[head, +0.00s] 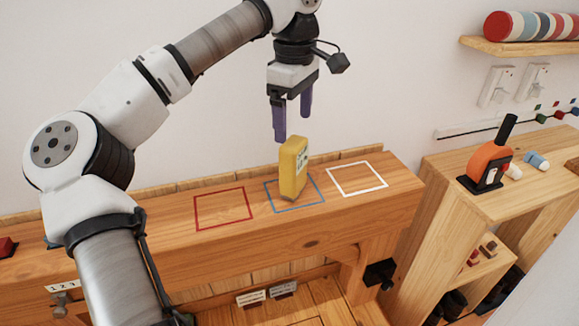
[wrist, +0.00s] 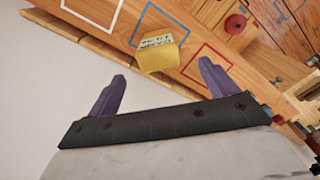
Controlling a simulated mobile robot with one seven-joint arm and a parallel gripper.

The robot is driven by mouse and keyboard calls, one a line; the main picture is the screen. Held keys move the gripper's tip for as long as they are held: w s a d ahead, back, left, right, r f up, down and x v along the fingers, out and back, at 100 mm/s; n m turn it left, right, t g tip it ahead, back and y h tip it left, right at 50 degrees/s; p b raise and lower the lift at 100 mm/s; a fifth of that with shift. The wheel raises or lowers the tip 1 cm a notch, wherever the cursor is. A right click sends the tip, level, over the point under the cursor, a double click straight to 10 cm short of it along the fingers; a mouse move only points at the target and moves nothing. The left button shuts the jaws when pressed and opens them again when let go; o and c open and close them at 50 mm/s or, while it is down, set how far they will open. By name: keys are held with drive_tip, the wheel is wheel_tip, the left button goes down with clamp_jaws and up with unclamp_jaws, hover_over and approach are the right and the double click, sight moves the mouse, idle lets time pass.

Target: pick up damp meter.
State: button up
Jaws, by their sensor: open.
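The damp meter looks to be the yellow upright block (head: 293,168) with a pale printed panel. It stands on the wooden bench top (head: 130,240), inside the blue outlined square, in the head view. My gripper (head: 293,138) has purple fingers spread apart and empty. It hangs just above the block, and no contact shows. The gripper also shows in the wrist view (wrist: 163,70). The block's far side is hidden.
A red outlined square (head: 222,208) lies left of the block and a white one (head: 357,178) right of it. An orange tool (head: 488,165) stands on the right-hand shelf unit (head: 460,205). A striped roll (head: 530,26) lies on a wall shelf. The wall is close behind the bench.

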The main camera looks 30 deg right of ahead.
sight(293, 143)
wheel_tip(293, 143, down, 4)
drive_tip(key=shift+f, duration=0.15)
drive_tip(key=shift+w+d+f+p, duration=0.1)
drive_tip(key=shift+f+p, duration=0.45)
drive_tip(key=shift+f, duration=0.75)
drive_tip(key=shift+w+f+p, duration=0.1)
drive_tip(key=shift+f+p, duration=0.4)
drive_tip(key=shift+f, duration=0.8)
drive_tip(key=c, duration=1.2)
drive_tip(key=shift+o, duration=0.2)
drive_tip(key=shift+r, duration=0.1)
wheel_tip(293, 143, up, 20)
drive_tip(key=shift+b, duration=0.35)
